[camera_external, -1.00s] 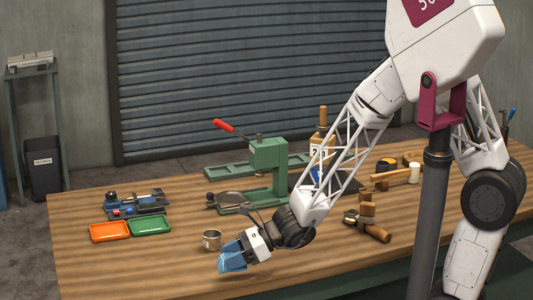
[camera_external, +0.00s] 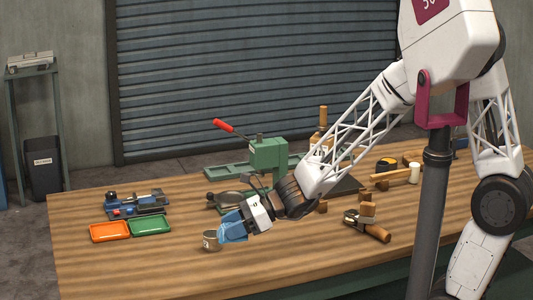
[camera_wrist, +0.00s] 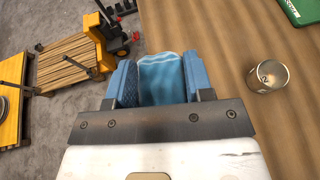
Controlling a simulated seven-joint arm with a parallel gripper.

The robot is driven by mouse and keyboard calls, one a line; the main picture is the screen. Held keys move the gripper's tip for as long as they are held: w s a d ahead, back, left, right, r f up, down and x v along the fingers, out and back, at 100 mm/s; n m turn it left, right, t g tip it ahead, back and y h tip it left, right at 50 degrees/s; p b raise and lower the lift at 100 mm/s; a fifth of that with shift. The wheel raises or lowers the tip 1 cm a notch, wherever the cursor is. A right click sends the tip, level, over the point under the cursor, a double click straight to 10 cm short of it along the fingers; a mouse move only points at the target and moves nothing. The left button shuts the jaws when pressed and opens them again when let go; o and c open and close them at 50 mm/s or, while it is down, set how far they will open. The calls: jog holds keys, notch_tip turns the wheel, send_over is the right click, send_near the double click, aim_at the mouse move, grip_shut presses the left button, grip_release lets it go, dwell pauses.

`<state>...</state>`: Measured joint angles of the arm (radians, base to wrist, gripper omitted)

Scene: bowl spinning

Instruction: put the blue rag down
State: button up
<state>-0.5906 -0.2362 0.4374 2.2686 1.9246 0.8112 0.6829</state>
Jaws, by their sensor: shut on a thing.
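My gripper (camera_external: 232,230) has blue fingers and is shut on the blue rag (camera_wrist: 162,78). In the wrist view the rag shows as a light blue cloth between the two fingers. In the external view rag and fingers are hard to tell apart. The gripper is held over the wooden bench (camera_external: 130,265), close beside a metal mug (camera_external: 209,242). The mug stands to the right of the fingers in the wrist view (camera_wrist: 268,76). I cannot tell how high the rag is above the bench.
An orange tray (camera_external: 109,232) and a green tray (camera_external: 150,226) lie at the left. A green press (camera_external: 268,165) stands behind the gripper. A wooden-handled tool (camera_external: 375,232) lies to the right. The bench front is clear.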

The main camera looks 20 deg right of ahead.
jog(key=w+d+m+t+h, duration=0.1)
jog(key=w+d+m+t, duration=0.1)
jog(key=w+d, duration=0.6)
jog(key=w+d+m+t+h, duration=0.1)
jog(key=w+d+m+t, duration=0.15)
jog(key=d, duration=1.05)
jog(key=w+d+m+t+h, duration=0.1)
jog(key=w+d+t, duration=0.1)
jog(key=w+d, duration=0.6)
jog(key=s+d+m+t+h, duration=0.2)
jog(key=s+d+m+h, duration=0.1)
jog(key=d, duration=1.5)
jog(key=s+d+m+t+h, duration=0.2)
jog(key=s+d+m, duration=0.1)
jog(key=d, duration=1.6)
notch_tip(320, 180, down, 5)
jog(key=shift+f, duration=0.1)
jog(key=shift+f, duration=1.95)
